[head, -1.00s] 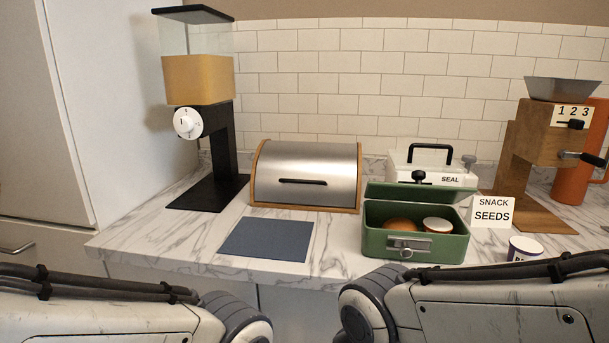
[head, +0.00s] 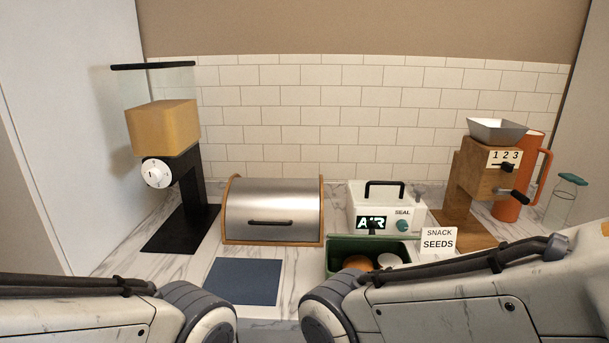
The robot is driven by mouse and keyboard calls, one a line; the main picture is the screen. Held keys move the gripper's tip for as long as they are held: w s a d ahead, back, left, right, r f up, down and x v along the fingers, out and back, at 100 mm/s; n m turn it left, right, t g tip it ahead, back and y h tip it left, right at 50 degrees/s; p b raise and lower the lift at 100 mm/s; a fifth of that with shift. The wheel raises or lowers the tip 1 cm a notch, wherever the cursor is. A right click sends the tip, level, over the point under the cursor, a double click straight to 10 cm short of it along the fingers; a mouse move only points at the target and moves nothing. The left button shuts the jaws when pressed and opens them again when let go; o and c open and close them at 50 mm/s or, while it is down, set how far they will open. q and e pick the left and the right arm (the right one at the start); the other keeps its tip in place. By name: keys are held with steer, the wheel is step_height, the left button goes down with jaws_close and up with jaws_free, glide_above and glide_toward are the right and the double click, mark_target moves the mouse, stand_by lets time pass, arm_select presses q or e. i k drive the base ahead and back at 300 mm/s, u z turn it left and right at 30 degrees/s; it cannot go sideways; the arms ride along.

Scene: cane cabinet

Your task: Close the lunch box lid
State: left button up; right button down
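The green lunch box (head: 329,262) stands at the front of the counter, right of the middle. Its lid (head: 342,245) is open, tilted back at the rear of the box. A brown round item (head: 357,263) and a white-topped round item (head: 388,260) lie inside. My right arm hides the front of the box and its latch. Both my arms cross the bottom of the head view, but neither gripper shows.
A white sealer (head: 388,205) stands right behind the lunch box, with a snack seeds sign (head: 438,240) to the right. A metal-fronted bread bin (head: 273,211) and blue mat (head: 243,281) are to the left. Tall grinders (head: 188,190) (head: 478,180) stand at either side.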

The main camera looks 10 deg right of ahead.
mark_target(372, 223)
steer(key=z, duration=1.55)
steer(key=i, duration=0.65)
steer(key=u, duration=1.8)
